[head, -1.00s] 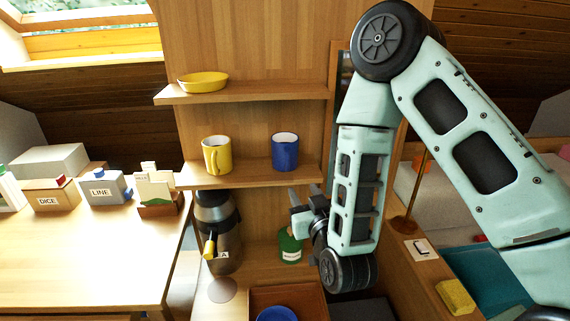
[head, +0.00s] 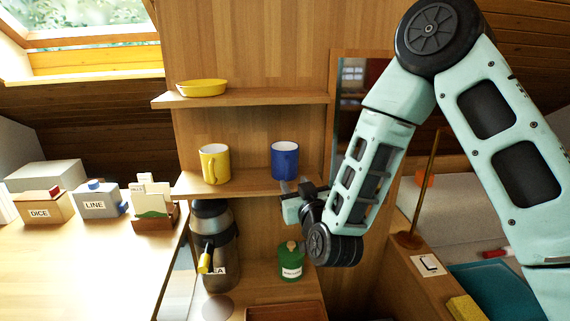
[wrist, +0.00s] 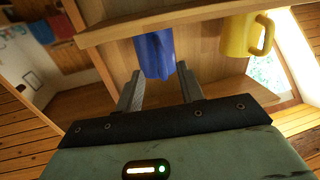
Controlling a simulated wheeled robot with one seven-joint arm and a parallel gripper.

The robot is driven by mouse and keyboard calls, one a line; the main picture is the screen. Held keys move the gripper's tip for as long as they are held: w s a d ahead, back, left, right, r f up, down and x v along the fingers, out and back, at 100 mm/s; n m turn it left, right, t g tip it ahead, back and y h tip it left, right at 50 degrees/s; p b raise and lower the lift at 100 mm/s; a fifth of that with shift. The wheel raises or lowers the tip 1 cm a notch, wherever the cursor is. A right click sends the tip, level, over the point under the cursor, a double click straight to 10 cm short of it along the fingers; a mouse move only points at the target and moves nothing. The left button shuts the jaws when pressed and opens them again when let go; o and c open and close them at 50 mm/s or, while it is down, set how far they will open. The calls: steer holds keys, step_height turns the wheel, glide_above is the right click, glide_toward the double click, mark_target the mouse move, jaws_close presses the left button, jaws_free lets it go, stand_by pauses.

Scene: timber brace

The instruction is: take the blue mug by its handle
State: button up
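The blue mug (head: 284,160) stands upright on the middle shelf, right of the yellow mug (head: 214,164). Its handle does not show clearly in the head view. My gripper (head: 294,187) is just below and in front of the blue mug, around the height of the shelf edge. In the wrist view the two fingers of my gripper (wrist: 158,88) are apart with nothing between their tips.
The middle shelf (head: 240,182) has its edge close to my gripper. A yellow dish (head: 202,88) sits on the upper shelf. Below are a dark flask (head: 216,245) and a green jar (head: 291,262). A mirror or glazed panel (head: 352,90) stands right of the shelves.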

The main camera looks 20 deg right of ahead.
mark_target(288, 173)
steer(key=shift+w+p, duration=0.8)
steer(key=shift+w, duration=1.6)
jaws_close()
steer(key=shift+r, duration=0.2)
